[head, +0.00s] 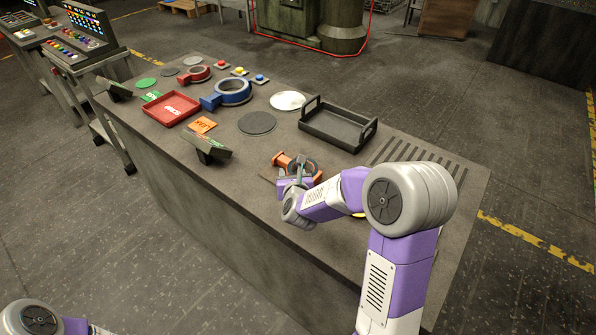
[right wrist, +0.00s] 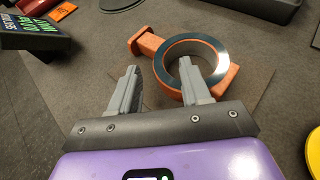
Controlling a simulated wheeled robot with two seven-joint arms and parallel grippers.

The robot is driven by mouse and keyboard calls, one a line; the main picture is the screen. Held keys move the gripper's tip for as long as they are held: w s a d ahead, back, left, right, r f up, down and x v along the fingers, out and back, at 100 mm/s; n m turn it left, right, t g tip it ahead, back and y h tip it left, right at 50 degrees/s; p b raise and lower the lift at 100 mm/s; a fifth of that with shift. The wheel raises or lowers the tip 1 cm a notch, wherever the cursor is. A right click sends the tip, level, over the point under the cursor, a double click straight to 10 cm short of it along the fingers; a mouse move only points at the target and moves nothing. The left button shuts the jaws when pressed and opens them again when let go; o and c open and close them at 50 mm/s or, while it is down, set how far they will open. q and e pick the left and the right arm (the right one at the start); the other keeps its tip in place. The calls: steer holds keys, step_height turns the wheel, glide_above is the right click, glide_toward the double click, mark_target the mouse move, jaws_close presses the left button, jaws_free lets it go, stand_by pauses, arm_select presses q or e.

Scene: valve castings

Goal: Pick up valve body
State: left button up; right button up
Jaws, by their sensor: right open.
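The orange valve body (head: 283,161) lies on the workbench, partly hidden by my right gripper in the head view. In the right wrist view the valve body (right wrist: 149,43) is a ring with a dark machined face and a stub at each side. My right gripper (right wrist: 160,68) is open and empty. Its left finger is outside the ring's left side, and its right finger overlaps the ring's opening. I cannot tell whether either finger touches it. In the head view the right gripper (head: 299,170) is over the near side of the valve body. My left gripper is out of view.
A dark tray (head: 337,128) stands behind the valve body. A yellow disc (right wrist: 315,150) lies right of the gripper. A slotted area (head: 425,160) is clear.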

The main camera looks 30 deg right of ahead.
mark_target(291, 167)
steer(key=x, duration=0.4)
steer(key=shift+f+b, duration=0.15)
steer(key=shift+b, duration=0.15)
steer(key=shift+s, duration=0.1)
steer(key=c, duration=0.9)
jaws_close()
steer(key=shift+s+f, duration=0.2)
steer(key=shift+f, duration=0.15)
steer(key=shift+w+d+r, duration=0.1)
steer(key=shift+r, duration=0.15)
